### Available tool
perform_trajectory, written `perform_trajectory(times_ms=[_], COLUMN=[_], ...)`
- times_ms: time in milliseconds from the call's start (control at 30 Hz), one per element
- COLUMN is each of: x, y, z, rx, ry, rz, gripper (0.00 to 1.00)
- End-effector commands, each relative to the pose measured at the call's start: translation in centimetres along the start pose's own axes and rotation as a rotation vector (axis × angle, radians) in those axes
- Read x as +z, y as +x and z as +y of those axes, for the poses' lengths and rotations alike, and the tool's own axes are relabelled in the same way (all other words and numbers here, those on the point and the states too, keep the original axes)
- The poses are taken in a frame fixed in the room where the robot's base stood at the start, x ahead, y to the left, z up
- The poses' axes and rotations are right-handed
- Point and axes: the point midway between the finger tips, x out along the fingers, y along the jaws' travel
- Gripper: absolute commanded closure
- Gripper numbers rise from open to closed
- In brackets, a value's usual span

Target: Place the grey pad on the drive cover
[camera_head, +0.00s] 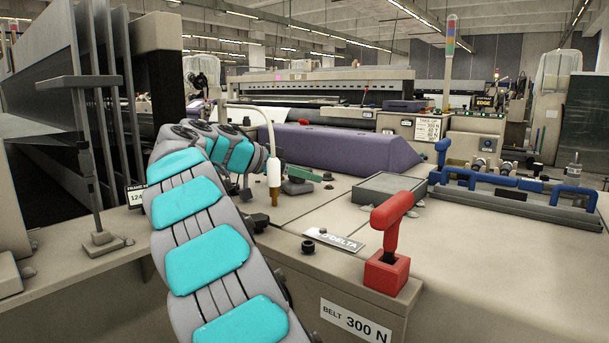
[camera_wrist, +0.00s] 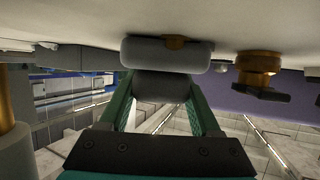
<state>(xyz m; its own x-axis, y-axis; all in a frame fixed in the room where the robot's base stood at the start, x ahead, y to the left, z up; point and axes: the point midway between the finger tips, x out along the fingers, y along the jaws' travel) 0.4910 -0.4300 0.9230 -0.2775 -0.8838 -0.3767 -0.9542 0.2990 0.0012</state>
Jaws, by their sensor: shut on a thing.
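My gripper (camera_wrist: 162,84) is shut in the wrist view, its two green fingers closing on a dark rounded grey piece. A lighter grey rounded block, which looks like the grey pad (camera_wrist: 150,54), sits at the fingertips, close to the pale surface; I cannot tell if it touches that surface. In the head view my arm reaches over the machine top, with the green fingers (camera_head: 304,174) small and partly hidden beyond the wrist. A long purple cover (camera_head: 350,150) lies just behind them, perhaps the drive cover; its purple side (camera_wrist: 258,106) also shows in the wrist view.
A white post with a brown tip (camera_head: 274,166) stands beside my wrist. A flat grey box (camera_head: 390,188), a red lever (camera_head: 390,245), a DELTA plate (camera_head: 337,240) and a blue-handled rack (camera_head: 515,190) are on the machine top. A brass knob (camera_wrist: 258,66) is near the pad. The front right top is clear.

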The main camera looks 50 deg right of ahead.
Motion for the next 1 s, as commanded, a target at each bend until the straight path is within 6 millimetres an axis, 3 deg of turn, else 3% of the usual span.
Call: perform_trajectory(times_ms=[33, 67, 167, 567, 1000], x=[0.3, 0.2, 0.1, -0.2, -0.1], y=[0.1, 0.1, 0.1, -0.5, -8.6], z=[0.0, 0.0, 0.0, -0.1, -0.1], rx=[0.000, 0.000, 0.000, -0.002, -0.002], ry=[0.000, 0.000, 0.000, 0.000, -0.001], rz=[0.000, 0.000, 0.000, 0.001, 0.000], gripper=[0.90, 0.34, 0.23, 0.23, 0.23])
